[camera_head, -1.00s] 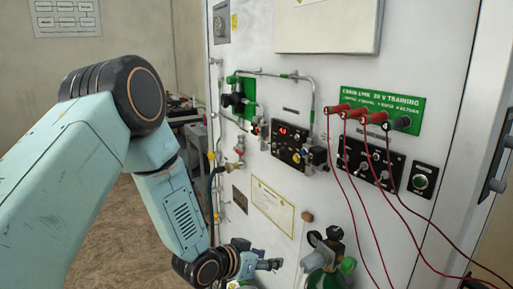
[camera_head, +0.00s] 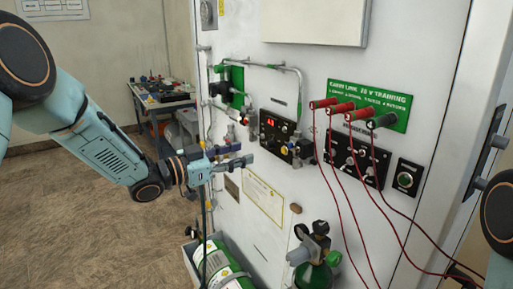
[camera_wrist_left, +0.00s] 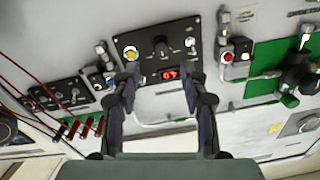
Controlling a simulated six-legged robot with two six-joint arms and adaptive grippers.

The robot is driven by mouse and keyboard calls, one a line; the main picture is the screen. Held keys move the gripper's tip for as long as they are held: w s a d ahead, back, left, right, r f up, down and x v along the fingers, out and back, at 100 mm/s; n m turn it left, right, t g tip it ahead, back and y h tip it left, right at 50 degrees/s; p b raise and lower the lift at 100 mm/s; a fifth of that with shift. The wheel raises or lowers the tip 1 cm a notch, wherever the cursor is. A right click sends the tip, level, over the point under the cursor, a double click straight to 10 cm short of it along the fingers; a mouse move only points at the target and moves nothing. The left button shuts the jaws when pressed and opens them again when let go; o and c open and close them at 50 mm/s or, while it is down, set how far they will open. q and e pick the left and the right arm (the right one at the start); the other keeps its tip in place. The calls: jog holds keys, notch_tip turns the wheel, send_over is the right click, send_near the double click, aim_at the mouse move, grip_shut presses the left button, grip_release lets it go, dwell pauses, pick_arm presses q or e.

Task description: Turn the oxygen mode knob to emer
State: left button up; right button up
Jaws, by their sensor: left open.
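A black control panel (camera_head: 274,135) with a red digital display is on the white wall panel. It also shows upside down in the left wrist view (camera_wrist_left: 148,73), with a dark knob (camera_wrist_left: 160,46) at its middle, a yellow knob (camera_wrist_left: 131,53) and a small pale switch (camera_wrist_left: 190,43). The dark knob is likely the oxygen mode knob; its labels are too small to read. My left gripper (camera_head: 244,155) is open and empty, pointing at the panel from the left, apart from it. In the left wrist view its fingers (camera_wrist_left: 162,82) frame the display. My right gripper is out of view.
Red cables hang from plugs (camera_head: 350,112) on the right. A green cylinder with a regulator (camera_head: 316,262) stands below, another cylinder (camera_head: 218,262) lies lower left. A cluttered table (camera_head: 162,100) stands behind.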

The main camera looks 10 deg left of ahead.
aim_at(266, 146)
pick_arm(q)
jog(key=x, duration=0.7)
jog(key=shift+w+a+f, duration=0.15)
jog(key=shift+f, duration=0.1)
jog(key=shift+d+r+p, duration=0.1)
jog(key=shift+d+p, duration=0.2)
jog(key=shift+r, duration=0.1)
jog(key=shift+s+a+r, duration=0.1)
jog(key=shift+s+a, duration=0.05)
jog(key=shift+s, duration=0.05)
jog(key=shift+a, duration=0.1)
jog(key=shift+c, duration=0.2)
jog(key=shift+w+f, duration=0.25)
jog(key=shift+w, duration=0.05)
jog(key=c, duration=0.3)
jog(key=shift+d+r, duration=0.1)
jog(key=shift+d, duration=0.15)
jog(key=c, duration=0.3)
jog(key=shift+a, duration=0.1)
grip_shut()
